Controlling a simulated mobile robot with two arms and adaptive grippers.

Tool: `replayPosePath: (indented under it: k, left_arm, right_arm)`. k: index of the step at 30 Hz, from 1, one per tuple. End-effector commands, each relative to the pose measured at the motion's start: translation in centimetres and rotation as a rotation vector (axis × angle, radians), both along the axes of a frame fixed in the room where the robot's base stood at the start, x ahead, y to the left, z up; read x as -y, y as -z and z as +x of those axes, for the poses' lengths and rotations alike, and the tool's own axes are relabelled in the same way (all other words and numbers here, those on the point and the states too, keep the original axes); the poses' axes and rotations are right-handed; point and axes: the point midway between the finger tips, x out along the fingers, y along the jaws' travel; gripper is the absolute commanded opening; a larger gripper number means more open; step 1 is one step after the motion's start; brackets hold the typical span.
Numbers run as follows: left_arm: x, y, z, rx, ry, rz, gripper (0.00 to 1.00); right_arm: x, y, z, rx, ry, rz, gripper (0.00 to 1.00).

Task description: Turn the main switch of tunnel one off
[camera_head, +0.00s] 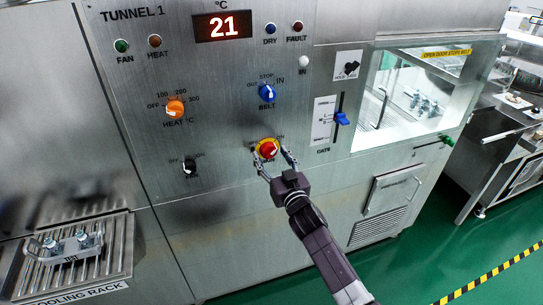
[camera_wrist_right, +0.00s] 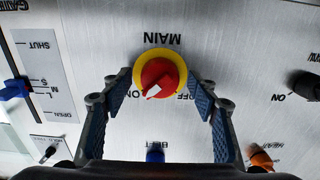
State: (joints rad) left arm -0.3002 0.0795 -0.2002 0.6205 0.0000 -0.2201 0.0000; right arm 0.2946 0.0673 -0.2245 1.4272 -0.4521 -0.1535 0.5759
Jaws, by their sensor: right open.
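The main switch (camera_head: 267,149) is a red knob on a yellow ring, low on the TUNNEL 1 panel (camera_head: 225,135). In the right wrist view, the switch (camera_wrist_right: 158,76) appears upside down under the MAIN label, and its white mark points down-left towards ON. OFF is on the other side. My right gripper (camera_head: 274,159) is open, with one finger on each side of the knob. In the wrist view, gaps show between the fingers and the ring; contact is not visible. My left gripper is not in view.
Above are the blue BELT knob (camera_head: 267,93) and orange HEAT knob (camera_head: 175,108). A small black knob (camera_head: 190,166) is left of the switch. The blue gate slider (camera_head: 342,118) is to its right. A cooling rack (camera_head: 75,262) stands lower left.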

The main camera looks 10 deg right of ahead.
Motion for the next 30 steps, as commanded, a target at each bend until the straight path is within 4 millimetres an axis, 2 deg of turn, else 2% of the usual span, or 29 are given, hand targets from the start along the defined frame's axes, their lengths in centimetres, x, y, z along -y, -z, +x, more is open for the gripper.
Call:
replayPosePath:
  k: [8,20,30]
  left_arm:
    - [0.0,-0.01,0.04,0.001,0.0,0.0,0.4]
    - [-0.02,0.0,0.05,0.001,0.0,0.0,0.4]
    - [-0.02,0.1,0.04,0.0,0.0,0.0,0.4]
  right_arm:
    - [-0.02,0.07,0.11,-0.001,0.0,0.0,0.55]
    - [-0.02,0.07,0.09,-0.001,0.0,0.0,0.13]
    - [0.0,0.11,0.09,0.007,0.0,-0.059,0.13]
